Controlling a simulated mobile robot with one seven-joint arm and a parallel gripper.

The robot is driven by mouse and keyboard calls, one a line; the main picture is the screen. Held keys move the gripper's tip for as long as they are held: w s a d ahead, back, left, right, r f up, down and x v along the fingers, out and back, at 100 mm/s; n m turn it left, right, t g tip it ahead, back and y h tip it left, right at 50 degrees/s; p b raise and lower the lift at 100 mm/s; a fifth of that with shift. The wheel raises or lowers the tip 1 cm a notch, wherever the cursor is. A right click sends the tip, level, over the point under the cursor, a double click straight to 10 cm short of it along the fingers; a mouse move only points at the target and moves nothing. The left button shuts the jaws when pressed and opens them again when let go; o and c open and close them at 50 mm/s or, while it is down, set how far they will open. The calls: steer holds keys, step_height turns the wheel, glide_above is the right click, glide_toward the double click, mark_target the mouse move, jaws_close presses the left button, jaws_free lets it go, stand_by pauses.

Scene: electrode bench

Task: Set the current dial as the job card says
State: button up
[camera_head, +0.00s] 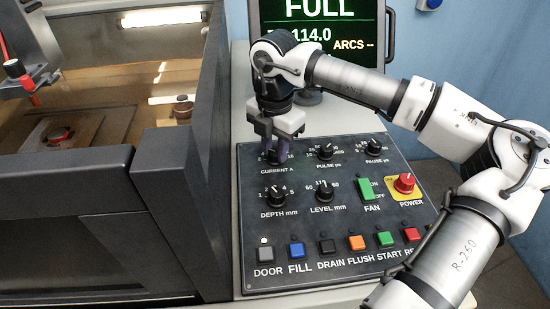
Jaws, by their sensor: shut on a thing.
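The current dial (273,157), labelled CURRENT A, is a black knob at the upper left of the dark control panel (330,281). My gripper (276,150) points down over it and is shut on it. The fingers hide most of the dial and its scale, so its setting cannot be read. No job card can be made out in this view.
The pulse dial (325,152), pause dial (374,146), depth dial (277,196) and level dial (323,193) sit close by. A green fan switch (366,189), red power knob (404,183) and a row of coloured buttons share the panel. A screen (320,25) stands behind; a dark-walled tank (180,170) is left.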

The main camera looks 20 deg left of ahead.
mark_target(275, 152)
steer(key=m+b, duration=0.3)
steer(key=b, duration=0.1)
steer(key=shift+f+m, duration=0.2)
steer(key=shift+m, duration=0.2)
steer(key=shift+r+m+b, duration=0.2)
steer(key=shift+m+b, duration=1.3)
steer(key=shift+m, duration=0.2)
steer(key=o, duration=1)
steer(key=shift+r, duration=0.1)
step_height(275, 152, up, 14)
steer(key=shift+f+p, duration=0.1)
steer(key=shift+p, duration=0.2)
